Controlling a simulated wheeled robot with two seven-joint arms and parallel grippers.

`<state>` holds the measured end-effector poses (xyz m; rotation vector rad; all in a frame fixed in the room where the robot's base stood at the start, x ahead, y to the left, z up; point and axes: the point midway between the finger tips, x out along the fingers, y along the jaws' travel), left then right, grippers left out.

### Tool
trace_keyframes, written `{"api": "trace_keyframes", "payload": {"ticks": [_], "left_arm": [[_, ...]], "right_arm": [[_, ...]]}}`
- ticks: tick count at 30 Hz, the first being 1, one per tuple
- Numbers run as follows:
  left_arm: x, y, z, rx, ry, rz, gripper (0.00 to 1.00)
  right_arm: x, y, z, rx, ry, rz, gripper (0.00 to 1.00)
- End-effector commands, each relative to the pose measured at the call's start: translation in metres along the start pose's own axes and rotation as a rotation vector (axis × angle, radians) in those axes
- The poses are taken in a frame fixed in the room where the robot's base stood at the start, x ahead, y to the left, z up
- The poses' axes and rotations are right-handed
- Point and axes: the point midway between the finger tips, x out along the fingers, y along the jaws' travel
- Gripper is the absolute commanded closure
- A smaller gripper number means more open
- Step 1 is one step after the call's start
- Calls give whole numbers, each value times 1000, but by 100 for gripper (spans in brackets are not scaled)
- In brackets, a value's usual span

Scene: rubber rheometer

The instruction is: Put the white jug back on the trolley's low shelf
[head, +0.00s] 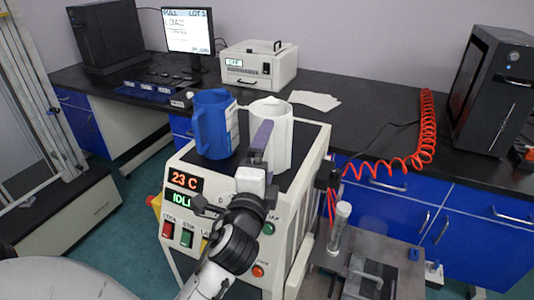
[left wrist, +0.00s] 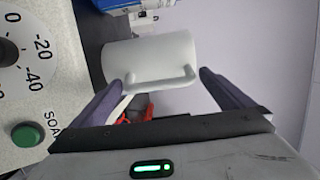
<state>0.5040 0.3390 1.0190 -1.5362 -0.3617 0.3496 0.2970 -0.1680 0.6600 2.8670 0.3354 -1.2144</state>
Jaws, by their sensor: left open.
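The white jug (head: 279,118) stands upright on the dark top of the console with the 23 C display (head: 184,180). A blue jug (head: 211,130) stands just left of it. My left gripper (head: 261,142) is in front of the white jug and covers part of it. In the left wrist view the white jug (left wrist: 150,58) shows lying sideways in the picture, with its handle facing between the two spread purple fingers of my left gripper (left wrist: 162,82). The fingers are open and not closed on the handle. My right gripper is not in view.
A black bench (head: 380,135) runs behind, with a white instrument (head: 258,65), a monitor (head: 188,30) and papers (head: 314,100). A red coiled hose (head: 428,120) hangs at the right. A clear cylinder (head: 339,228) stands on a grey surface (head: 385,270) at lower right.

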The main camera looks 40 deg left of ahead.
Motion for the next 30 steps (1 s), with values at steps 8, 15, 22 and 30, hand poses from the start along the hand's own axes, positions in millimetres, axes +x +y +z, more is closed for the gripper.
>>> {"api": "trace_keyframes", "payload": {"ticks": [8, 15, 22, 30], "left_arm": [[-47, 3, 0, 0, -1, 3, 0], [-61, 0, 1, 0, -3, -1, 0], [-61, 0, 1, 0, -2, -1, 0], [-61, 0, 1, 0, -2, -1, 0]], "right_arm": [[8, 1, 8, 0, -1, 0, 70], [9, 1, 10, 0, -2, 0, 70], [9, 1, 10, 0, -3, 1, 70], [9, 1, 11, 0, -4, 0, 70]]}}
